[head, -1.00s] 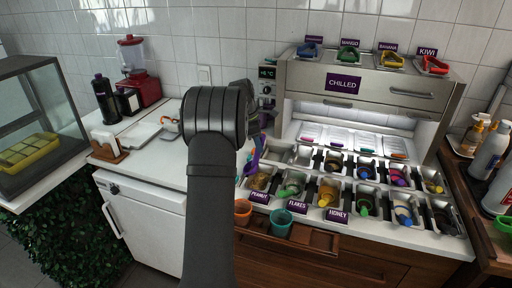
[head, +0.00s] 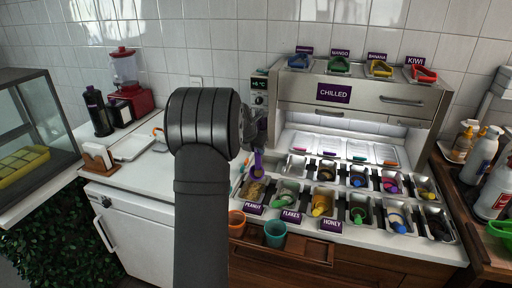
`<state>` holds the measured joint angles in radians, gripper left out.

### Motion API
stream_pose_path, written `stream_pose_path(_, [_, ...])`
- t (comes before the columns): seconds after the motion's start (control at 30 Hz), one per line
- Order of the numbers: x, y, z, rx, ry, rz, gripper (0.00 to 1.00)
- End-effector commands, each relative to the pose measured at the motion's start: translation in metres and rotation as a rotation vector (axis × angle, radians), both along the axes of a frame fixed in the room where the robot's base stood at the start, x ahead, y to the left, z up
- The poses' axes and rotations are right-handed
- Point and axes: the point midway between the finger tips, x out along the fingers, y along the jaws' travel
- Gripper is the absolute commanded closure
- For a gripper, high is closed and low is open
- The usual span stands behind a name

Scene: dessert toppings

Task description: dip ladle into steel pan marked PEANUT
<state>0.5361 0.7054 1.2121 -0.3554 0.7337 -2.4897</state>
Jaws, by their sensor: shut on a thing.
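The steel pan marked PEANUT (head: 255,191) is at the front left of the rows of pans and holds a tan topping. Its purple label (head: 253,208) is on the front edge. A purple ladle (head: 258,166) hangs from my gripper (head: 257,142) just above and behind the PEANUT pan. My gripper is shut on the ladle, and my arm partly hides it. Whether the ladle touches the topping cannot be told.
The FLAKES pan (head: 286,196) and HONEY pan (head: 322,204), with their own ladles, are to the right. An orange cup (head: 236,223) and a teal cup (head: 275,233) sit in front. The chilled cabinet (head: 362,95) rises behind.

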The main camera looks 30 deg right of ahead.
Motion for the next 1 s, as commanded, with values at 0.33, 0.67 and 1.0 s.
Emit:
stream_pose_path(0.33, [0.000, 0.000, -0.025, 0.000, 0.001, -0.001, 1.00])
stream_pose_path(0.67, [0.000, 0.000, -0.049, 0.001, 0.001, -0.001, 1.00])
stream_pose_path(1.0, [0.000, 0.000, -0.073, 0.001, 0.001, -0.001, 1.00])
